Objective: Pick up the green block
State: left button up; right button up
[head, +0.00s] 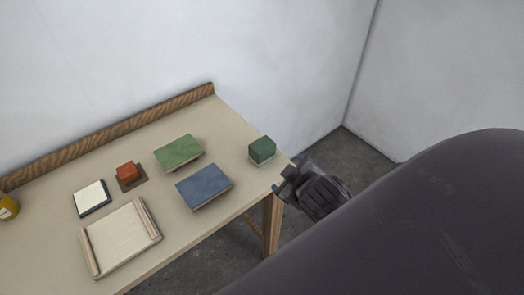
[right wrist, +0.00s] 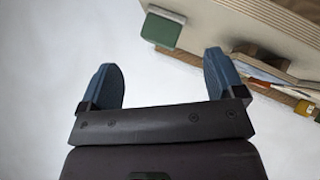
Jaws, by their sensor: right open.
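The green block (head: 262,148) sits near the right end of the table, on a thin pale base. In the right wrist view the green block (right wrist: 161,31) shows at the top, ahead of the fingers and apart from them. My right gripper (head: 287,177) is just off the table's right edge, to the lower right of the block. In its wrist view my right gripper (right wrist: 163,78) has its two blue fingers spread with nothing between them. My left gripper is in neither view.
The table (head: 165,220) has a raised wooden strip at the back. A flat green box (head: 178,151) and a blue box (head: 204,186) lie left of the block. Further left are a red block (head: 127,171), a white tile (head: 91,197), a tray (head: 122,238) and a yellow jar (head: 8,207).

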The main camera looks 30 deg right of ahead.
jog(key=w+a+r+n+t+y, duration=0.55)
jog(key=w+r+n+t, duration=0.5)
jog(key=r+n, duration=0.25)
jog(key=w+a+r+n+g+y, duration=0.25)
jog(key=a+n+y, duration=0.45)
jog(key=n+y, duration=0.45)
jog(key=n+g+h, duration=1.4)
jog(key=n+g, duration=0.4)
jog(key=n, duration=0.8)
send_over(262, 144)
notch_tip(262, 144, down, 12)
jog(key=shift+a, duration=0.15)
jog(key=shift+d+f+n, duration=0.2)
jog(key=shift+f+n, duration=0.05)
jog(key=shift+f+p, duration=0.55)
jog(key=shift+f, duration=4.5)
jog(key=shift+c, duration=0.4)
